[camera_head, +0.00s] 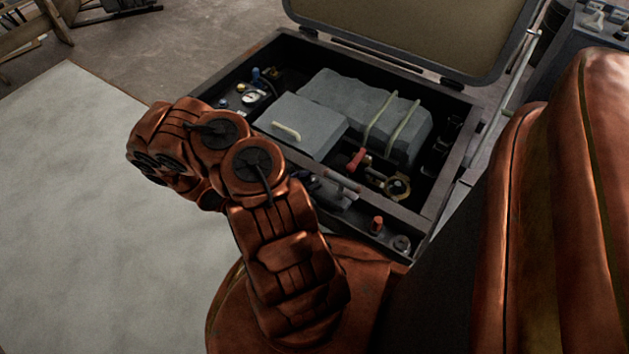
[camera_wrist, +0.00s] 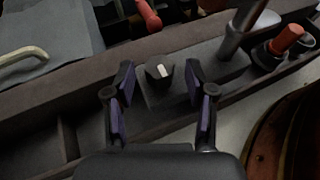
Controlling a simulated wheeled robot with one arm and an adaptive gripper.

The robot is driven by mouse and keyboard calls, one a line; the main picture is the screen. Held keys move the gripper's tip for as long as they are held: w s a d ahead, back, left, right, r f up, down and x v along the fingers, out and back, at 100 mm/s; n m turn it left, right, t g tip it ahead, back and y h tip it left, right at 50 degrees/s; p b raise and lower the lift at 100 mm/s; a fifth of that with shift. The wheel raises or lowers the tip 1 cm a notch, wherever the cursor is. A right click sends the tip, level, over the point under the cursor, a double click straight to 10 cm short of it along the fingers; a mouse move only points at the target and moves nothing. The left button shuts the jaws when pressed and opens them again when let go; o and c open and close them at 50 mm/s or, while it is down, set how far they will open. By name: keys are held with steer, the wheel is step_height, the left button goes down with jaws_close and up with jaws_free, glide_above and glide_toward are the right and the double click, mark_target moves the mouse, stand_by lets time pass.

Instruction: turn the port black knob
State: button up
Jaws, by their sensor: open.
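A black knob (camera_wrist: 159,73) with a white pointer mark sits on the dark front ledge of the box, at the middle of the wrist view. My gripper (camera_wrist: 159,80) is open, with one finger on each side of the knob. Gaps show between the knob and both fingertips, so I see no contact. In the head view my arm covers this part of the ledge, and I cannot pick out the knob there. Whether this is the port knob cannot be told from the frames.
Right of the knob stand a metal lever (camera_wrist: 238,32) and an orange-red capped fitting (camera_wrist: 287,38). A red handle (camera_wrist: 148,14) lies beyond the ledge. The open box (camera_head: 440,208) holds grey blocks (camera_head: 300,122); its lid (camera_head: 410,30) is raised behind.

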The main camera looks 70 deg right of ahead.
steer(key=shift+b+x, duration=0.4)
steer(key=shift+x, duration=0.9)
jaws_close()
